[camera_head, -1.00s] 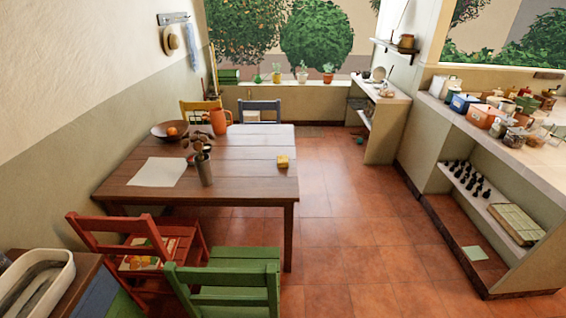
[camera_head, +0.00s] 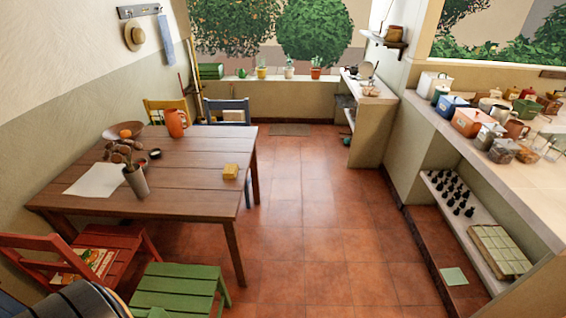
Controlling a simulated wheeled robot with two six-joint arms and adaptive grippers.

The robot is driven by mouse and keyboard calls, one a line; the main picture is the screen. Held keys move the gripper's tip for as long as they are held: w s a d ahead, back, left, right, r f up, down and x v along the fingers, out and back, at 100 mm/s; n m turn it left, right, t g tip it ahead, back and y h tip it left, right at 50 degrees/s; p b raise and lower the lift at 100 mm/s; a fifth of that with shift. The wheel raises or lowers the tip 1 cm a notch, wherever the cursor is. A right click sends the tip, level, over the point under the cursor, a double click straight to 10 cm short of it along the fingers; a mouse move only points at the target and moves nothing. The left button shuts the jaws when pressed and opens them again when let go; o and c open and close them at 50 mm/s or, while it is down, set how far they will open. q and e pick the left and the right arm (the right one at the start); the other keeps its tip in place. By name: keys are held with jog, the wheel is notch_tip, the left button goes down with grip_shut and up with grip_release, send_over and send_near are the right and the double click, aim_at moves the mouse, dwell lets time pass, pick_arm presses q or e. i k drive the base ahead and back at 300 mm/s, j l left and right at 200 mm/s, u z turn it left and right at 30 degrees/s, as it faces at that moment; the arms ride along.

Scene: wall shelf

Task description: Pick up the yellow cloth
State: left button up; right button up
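A small yellow item (camera_head: 231,171) lies on the right part of the wooden table (camera_head: 185,170), near its right edge. It looks like a folded cloth or a block; I cannot tell which at this size. A pale yellow-green checked, folded-looking item (camera_head: 498,250) lies on the low shelf at the right. Neither of my grippers is in view, and nothing is seen touching either item.
A cup of utensils (camera_head: 137,181), a bowl (camera_head: 123,133) and an orange jug (camera_head: 176,123) stand on the table. A red chair (camera_head: 90,255) and green chair (camera_head: 175,287) stand in front. The tiled floor (camera_head: 300,210) between table and counter is clear.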

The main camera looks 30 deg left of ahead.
aim_at(231, 171)
jog(key=i+u, duration=0.4)
jog(key=i+l+u, duration=0.15)
jog(key=i+u, duration=0.2)
jog(key=i+l+u, duration=0.4)
jog(key=i+j, duration=0.1)
